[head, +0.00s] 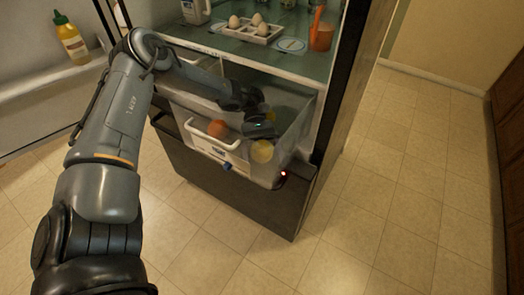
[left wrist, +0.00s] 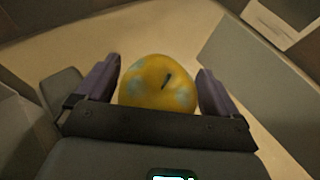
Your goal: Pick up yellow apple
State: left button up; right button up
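The yellow apple (head: 262,151) lies in the pulled-out clear fridge drawer (head: 295,135), near its front right corner in the head view. In the left wrist view the yellow apple (left wrist: 158,82), with pale patches and a dark stem, shows between the two fingers. My left gripper (head: 262,131) reaches down into the drawer beside the apple. Its fingers (left wrist: 158,75) are spread wide on either side of the apple; a firm grip does not show. The palm hides the apple's near edge. My right gripper is not in view.
An orange-red fruit (head: 218,129) lies left of the gripper in the drawer. The drawer walls stand close around the hand. The floor at right is clear.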

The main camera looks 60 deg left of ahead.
pick_arm(q)
jog(key=c, duration=1)
jog(key=shift+r, duration=0.1)
jog(key=shift+c, duration=0.2)
